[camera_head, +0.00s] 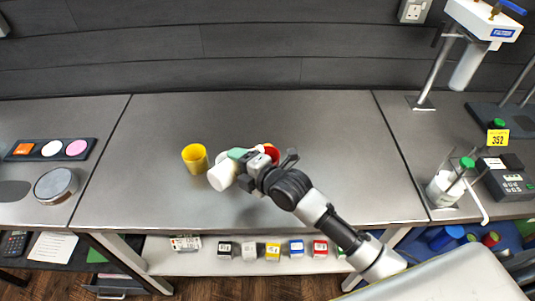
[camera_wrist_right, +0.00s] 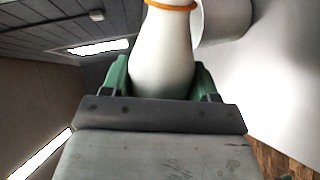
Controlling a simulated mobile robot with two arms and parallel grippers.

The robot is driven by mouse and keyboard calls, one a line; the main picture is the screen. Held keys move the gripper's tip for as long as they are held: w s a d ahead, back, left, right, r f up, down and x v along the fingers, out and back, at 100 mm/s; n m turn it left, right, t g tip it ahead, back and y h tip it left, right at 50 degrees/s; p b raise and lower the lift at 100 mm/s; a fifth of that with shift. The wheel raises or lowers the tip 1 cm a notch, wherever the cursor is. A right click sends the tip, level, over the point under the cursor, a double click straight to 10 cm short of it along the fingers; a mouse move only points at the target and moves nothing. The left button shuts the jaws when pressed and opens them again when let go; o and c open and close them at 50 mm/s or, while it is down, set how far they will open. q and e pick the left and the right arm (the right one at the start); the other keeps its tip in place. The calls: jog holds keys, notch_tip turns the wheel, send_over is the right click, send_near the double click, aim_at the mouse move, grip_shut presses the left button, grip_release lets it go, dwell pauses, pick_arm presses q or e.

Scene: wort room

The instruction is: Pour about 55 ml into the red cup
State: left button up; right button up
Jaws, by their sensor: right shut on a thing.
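The red cup (camera_head: 271,153) stands on the middle worktop, partly hidden behind my right gripper. My right gripper (camera_head: 243,160) is shut on a white vessel (camera_head: 221,176), which looks tilted to the left in the head view. In the right wrist view the green fingers (camera_wrist_right: 161,80) close on a smooth white part (camera_wrist_right: 162,55) with an orange ring at its top. A white rounded body shows beside it. The vessel's contents and any liquid in the red cup are hidden. My left gripper is not in view.
A yellow cup (camera_head: 195,157) stands just left of the white vessel. A filter stand (camera_head: 425,103) and a white bottle (camera_head: 444,189) are at right. The back of the middle worktop is clear.

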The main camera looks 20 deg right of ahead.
notch_tip(320, 180, down, 3)
jog(key=n+h+b, duration=0.1)
jog(key=n+b, duration=0.1)
jog(key=b, duration=0.1)
jog(key=shift+s+f+t, duration=0.1)
jog(key=shift+f+t, duration=0.05)
jog(key=shift+t, duration=0.15)
jog(key=shift+a+r+n, duration=0.1)
jog(key=shift+r+n, duration=0.3)
jog(key=shift+n, duration=0.1)
jog(key=shift+s+a+r+n+h, duration=0.1)
jog(key=shift+n+h, duration=0.2)
jog(key=shift+r+t, duration=0.1)
jog(key=shift+t, duration=0.2)
dwell(0.5)
